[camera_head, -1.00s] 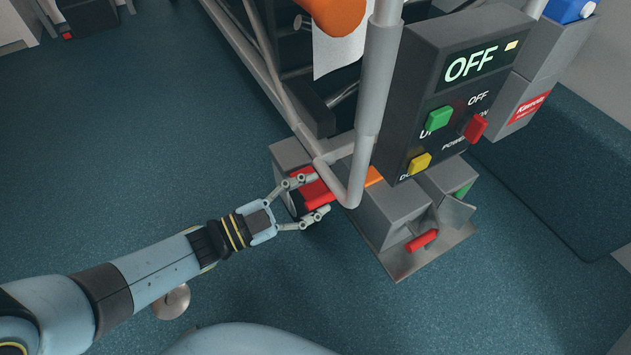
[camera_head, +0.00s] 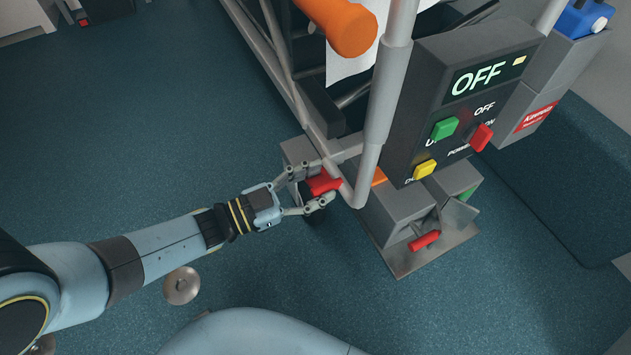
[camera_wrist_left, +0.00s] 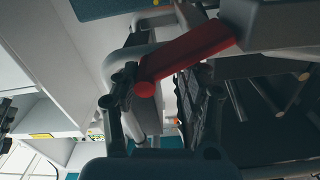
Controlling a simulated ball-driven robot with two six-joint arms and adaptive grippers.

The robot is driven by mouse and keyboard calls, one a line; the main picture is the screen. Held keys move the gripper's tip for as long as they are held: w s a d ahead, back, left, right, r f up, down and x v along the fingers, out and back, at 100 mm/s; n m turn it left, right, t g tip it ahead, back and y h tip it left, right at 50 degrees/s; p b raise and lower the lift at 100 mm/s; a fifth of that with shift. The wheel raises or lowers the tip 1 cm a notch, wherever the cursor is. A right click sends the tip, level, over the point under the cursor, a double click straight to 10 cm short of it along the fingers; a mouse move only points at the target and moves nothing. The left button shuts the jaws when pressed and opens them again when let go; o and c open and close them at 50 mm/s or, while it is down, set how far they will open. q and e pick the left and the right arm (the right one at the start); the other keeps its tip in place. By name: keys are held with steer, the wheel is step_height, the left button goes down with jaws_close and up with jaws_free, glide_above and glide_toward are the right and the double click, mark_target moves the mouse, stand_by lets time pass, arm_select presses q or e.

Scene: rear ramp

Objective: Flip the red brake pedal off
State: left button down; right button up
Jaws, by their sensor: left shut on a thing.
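The red brake pedal (camera_head: 323,184) sticks out low on the grey cart, just left of the bent grey tube. In the left wrist view the red pedal (camera_wrist_left: 188,57) is a long bar whose rounded end sits at the finger tips. My left gripper (camera_head: 325,180) is shut on the red pedal, with one finger on each side. The fingers hide part of the pedal's sides. My right gripper is in neither view.
A control box (camera_head: 463,104) with an OFF display stands right of the grey tube (camera_head: 392,95). An orange handle (camera_head: 342,22) hangs above. Another red pedal (camera_head: 424,240) sits low at right. Open blue floor (camera_head: 140,140) lies to the left.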

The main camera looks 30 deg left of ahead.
arm_select(q)
steer(key=c, duration=0.9)
jaws_free()
steer(key=shift+s+f, duration=0.1)
steer(key=shift+f, duration=0.2)
steer(key=shift+o, duration=1.2)
steer(key=shift+r, duration=0.15)
steer(key=v, duration=1.2)
steer(key=shift+a, duration=0.1)
